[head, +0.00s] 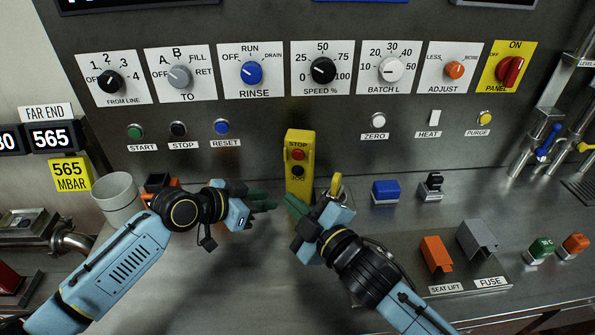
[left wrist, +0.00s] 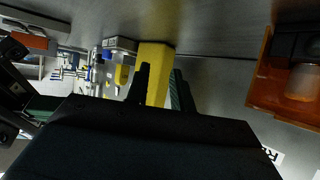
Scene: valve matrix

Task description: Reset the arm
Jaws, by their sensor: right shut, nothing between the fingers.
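My left gripper (head: 268,201) is held over the steel ledge, just left of a yellow pendant box (head: 299,180) with a red STOP button. Its fingers point right toward the box. In the left wrist view its two fingers (left wrist: 160,82) stand apart, with the yellow box (left wrist: 155,68) showing between and beyond them; nothing is seen gripped. My right gripper (head: 292,204) is shut and empty, its dark green fingers pointing up and left near the foot of the box. My two grippers are close together.
A row of knobs (head: 323,69) runs along the panel above small buttons (head: 221,127). A grey cup (head: 117,197) stands at left. A blue button block (head: 386,190), an orange cover (head: 437,254) and a grey cover (head: 477,240) sit at right. An orange holder (head: 160,183) is behind my left arm.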

